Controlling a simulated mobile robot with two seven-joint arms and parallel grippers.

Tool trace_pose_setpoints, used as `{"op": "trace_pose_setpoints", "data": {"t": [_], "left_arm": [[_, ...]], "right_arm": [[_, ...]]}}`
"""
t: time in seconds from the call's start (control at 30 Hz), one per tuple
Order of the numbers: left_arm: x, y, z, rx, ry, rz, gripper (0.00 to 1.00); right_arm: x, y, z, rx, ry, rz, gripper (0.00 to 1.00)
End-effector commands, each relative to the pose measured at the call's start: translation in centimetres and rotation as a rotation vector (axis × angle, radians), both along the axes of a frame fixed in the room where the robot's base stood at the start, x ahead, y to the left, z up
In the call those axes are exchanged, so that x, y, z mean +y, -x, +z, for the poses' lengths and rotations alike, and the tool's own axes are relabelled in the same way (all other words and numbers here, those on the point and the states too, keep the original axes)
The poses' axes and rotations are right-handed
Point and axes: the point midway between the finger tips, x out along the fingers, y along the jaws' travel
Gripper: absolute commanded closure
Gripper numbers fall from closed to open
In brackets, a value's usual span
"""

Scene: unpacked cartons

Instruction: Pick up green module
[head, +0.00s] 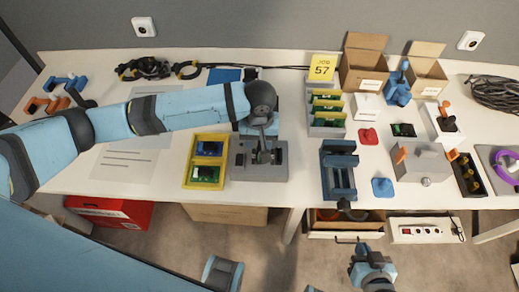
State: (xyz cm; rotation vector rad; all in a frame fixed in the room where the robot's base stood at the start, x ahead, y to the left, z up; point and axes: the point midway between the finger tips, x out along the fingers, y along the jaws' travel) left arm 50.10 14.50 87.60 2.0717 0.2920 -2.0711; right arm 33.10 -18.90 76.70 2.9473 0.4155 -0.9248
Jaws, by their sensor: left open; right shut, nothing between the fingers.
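A green module (206,174) lies in the front compartment of a yellow tray (225,160), with a blue module (209,149) behind it. More green boards (327,105) stand in a grey rack with yellow edges, further back and to the right. A small dark module with some green (403,130) lies on the table right of the rack. My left gripper (263,156) is open and points down over a grey fixture (272,170), right of the yellow tray. Its fingertips are hard to make out. My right gripper (375,283) is shut and empty, low in front of the table.
A dark blue vise-like holder (339,172) stands right of the fixture. A grey box (421,163), red block (368,136) and blue block (383,187) are further right. Cartons (363,68) stand at the back. Below the table are a red box (118,212) and an open drawer (346,233).

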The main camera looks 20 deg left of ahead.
Motion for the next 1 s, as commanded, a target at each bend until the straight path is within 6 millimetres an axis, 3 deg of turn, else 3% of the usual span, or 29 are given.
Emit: {"op": "trace_pose_setpoints", "data": {"t": [0.2,0.43,0.47,0.63,1.0], "left_arm": [[0.0,0.0,-2.5,0.000,-0.001,0.000,0.58],[0.0,-0.1,-2.6,-0.001,0.000,0.000,0.58],[0.0,-0.1,-2.6,-0.001,0.000,0.000,0.61],[0.0,0.0,-2.6,-0.001,0.000,0.000,1.00],[0.0,-0.1,-2.5,-0.001,0.000,0.000,1.00]], "right_arm": [[-0.1,-0.1,-0.3,0.004,0.001,-0.003,1.00],[-0.1,-0.2,-0.2,0.002,-0.001,-0.003,1.00],[-0.1,-0.2,-0.2,0.002,-0.001,-0.003,1.00],[-0.1,-0.2,-0.2,0.001,-0.001,-0.003,1.00],[0.0,-0.2,-0.2,0.000,-0.003,-0.002,1.00]]}}
